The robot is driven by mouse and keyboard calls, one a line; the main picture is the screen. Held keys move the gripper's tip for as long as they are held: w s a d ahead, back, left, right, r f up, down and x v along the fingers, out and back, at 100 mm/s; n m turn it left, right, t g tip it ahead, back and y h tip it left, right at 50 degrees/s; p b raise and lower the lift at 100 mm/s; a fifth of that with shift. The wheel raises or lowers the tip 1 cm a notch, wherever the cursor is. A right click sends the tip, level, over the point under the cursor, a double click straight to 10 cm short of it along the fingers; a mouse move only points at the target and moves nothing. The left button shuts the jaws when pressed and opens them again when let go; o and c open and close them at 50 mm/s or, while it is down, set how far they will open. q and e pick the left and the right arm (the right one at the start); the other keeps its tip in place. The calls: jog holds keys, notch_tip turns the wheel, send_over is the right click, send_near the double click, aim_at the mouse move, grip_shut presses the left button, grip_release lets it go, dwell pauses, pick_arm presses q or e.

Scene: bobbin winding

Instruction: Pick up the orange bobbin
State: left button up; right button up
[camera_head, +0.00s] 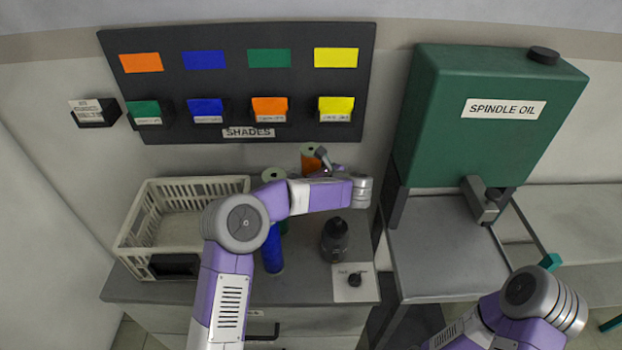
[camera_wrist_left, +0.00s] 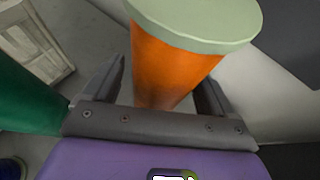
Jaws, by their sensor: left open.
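The orange bobbin (camera_head: 308,164) stands upright at the back of the counter, partly hidden by my left gripper (camera_head: 326,163). In the left wrist view the orange bobbin (camera_wrist_left: 170,68), with its pale green end disc, stands between the two dark fingers of my left gripper (camera_wrist_left: 160,88). The fingers are open, one on each side of it; I cannot tell whether either touches it. My right arm shows at the bottom right of the head view, but its gripper is out of the picture.
A green bobbin (camera_head: 273,174) and a blue bobbin (camera_head: 272,252) stand close by, partly behind my left arm. A cream basket (camera_head: 150,212) is at left, a dark bottle (camera_head: 335,240) at right. The green spindle oil tank (camera_head: 490,120) stands further right.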

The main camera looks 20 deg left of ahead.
pick_arm(q)
jog(key=shift+c, duration=0.3)
jog(key=c, duration=1.2)
jog(key=shift+o, duration=0.2)
jog(key=shift+r, duration=0.1)
